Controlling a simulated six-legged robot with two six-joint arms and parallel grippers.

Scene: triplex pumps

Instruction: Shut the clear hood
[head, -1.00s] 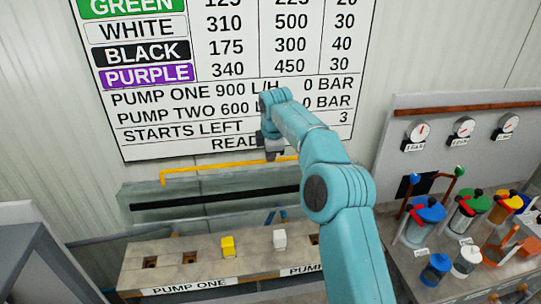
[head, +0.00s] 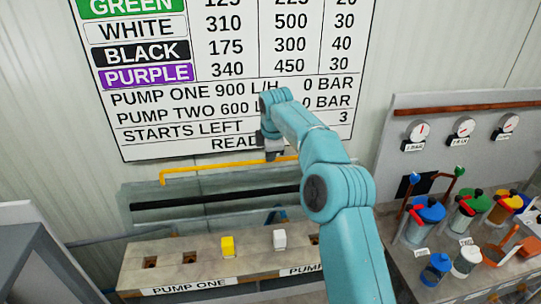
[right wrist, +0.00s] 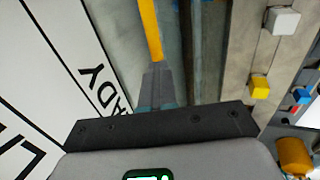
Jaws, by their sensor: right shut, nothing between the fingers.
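The clear hood (head: 160,193) stands raised behind the pump bench, a see-through panel with a yellow bar (head: 215,165) along its upper edge. The bar also shows in the right wrist view (right wrist: 150,28), running ahead from the fingertips. My right gripper (head: 272,157) is shut with nothing in it, at the right part of the yellow bar. Its fingers show in the right wrist view (right wrist: 158,85), lined up with the bar. I cannot tell whether they touch it. My arm hides the hood's right end. My left gripper is not in view.
The bench (head: 135,262) below has square holes, a yellow block (head: 228,246) and a white block (head: 280,239). A wall board (head: 230,90) stands close behind my gripper.

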